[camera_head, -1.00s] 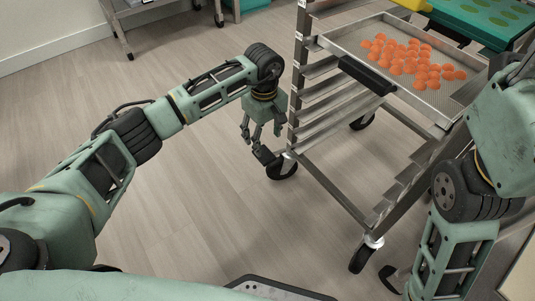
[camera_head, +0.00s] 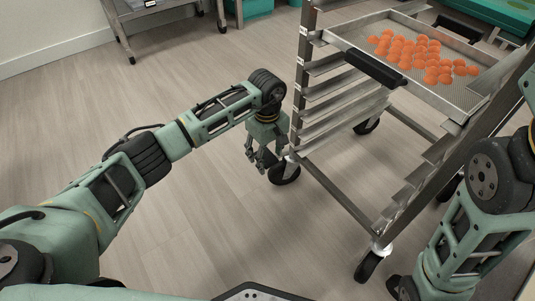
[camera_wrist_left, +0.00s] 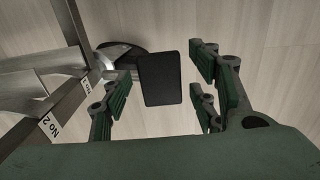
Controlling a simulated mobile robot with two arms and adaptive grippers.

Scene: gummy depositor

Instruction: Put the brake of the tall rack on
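The tall rack (camera_head: 301,95) is a metal frame with slanted side rails and swivel casters. Its near-left caster (camera_head: 285,172) stands on the floor beside my left gripper (camera_head: 263,160). A black brake pedal (camera_wrist_left: 160,78) sticks out from that caster. In the left wrist view it appears between the open fingers, with the caster wheel (camera_wrist_left: 117,52) behind it. The left fingers point down and are apart. I cannot tell whether they touch the pedal; in the head view they partly cover it. My right arm is at the right edge, but its gripper is not in view.
A tray (camera_head: 455,105) of orange gummies with a black handle bar (camera_head: 375,68) sits on the rack. The front caster (camera_head: 368,266) is near my right arm. A steel table (camera_head: 165,12) stands at the back left.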

